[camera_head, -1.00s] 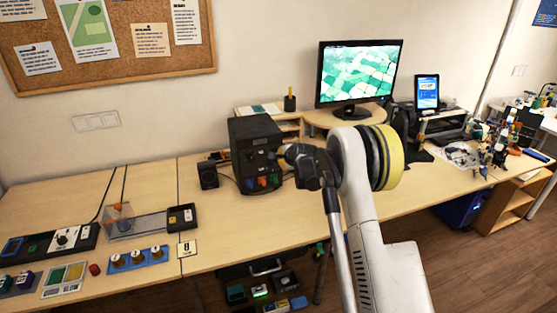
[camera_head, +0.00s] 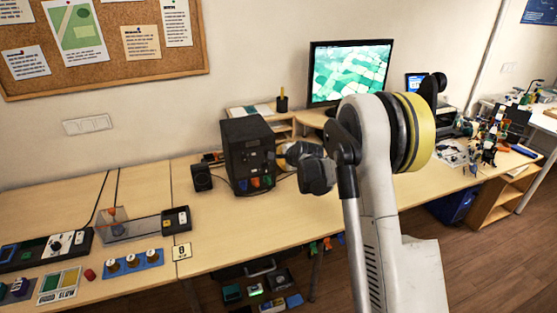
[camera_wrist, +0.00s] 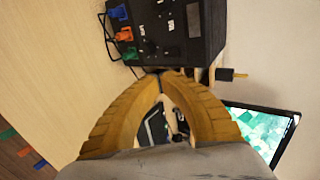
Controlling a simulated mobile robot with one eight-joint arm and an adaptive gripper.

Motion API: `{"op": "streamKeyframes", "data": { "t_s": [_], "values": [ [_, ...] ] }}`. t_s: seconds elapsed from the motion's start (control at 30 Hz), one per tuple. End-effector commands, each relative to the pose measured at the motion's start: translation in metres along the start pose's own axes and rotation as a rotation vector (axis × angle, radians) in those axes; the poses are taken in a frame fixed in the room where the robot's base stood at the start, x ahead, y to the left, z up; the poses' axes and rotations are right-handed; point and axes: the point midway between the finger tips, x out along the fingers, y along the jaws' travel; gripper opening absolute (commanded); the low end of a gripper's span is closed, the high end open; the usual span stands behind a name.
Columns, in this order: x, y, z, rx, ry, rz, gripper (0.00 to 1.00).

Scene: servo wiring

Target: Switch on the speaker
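A small black box that looks like a speaker (camera_head: 203,178) stands on the desk, left of a larger black box (camera_head: 247,146). The larger box has knobs and a row of orange, green and blue plugs low on its front. It fills the top of the wrist view (camera_wrist: 170,25), its front showing small knobs and the plugs. My gripper (camera_wrist: 160,73) has yellow ribbed fingers whose tips meet, with nothing seen between the tips. The tips appear close to the larger box's edge; contact cannot be told. In the head view my arm hides the fingers. The small speaker is not seen in the wrist view.
A monitor (camera_head: 348,72) stands behind my arm. Bare desk (camera_head: 220,232) lies before the black box. Cables run behind it.

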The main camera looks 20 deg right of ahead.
Motion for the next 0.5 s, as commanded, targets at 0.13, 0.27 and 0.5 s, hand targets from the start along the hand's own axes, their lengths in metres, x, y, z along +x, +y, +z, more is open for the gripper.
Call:
{"op": "streamKeyframes", "data": {
  "t_s": [0.13,0.27,0.5],
  "values": [
    [0.005,0.012,0.001,0.0,0.0,0.004,0.0],
    [0.006,0.019,0.001,0.0,0.0,0.008,0.0],
    [0.002,0.016,0.001,0.0,0.0,0.009,0.0]
  ]
}}
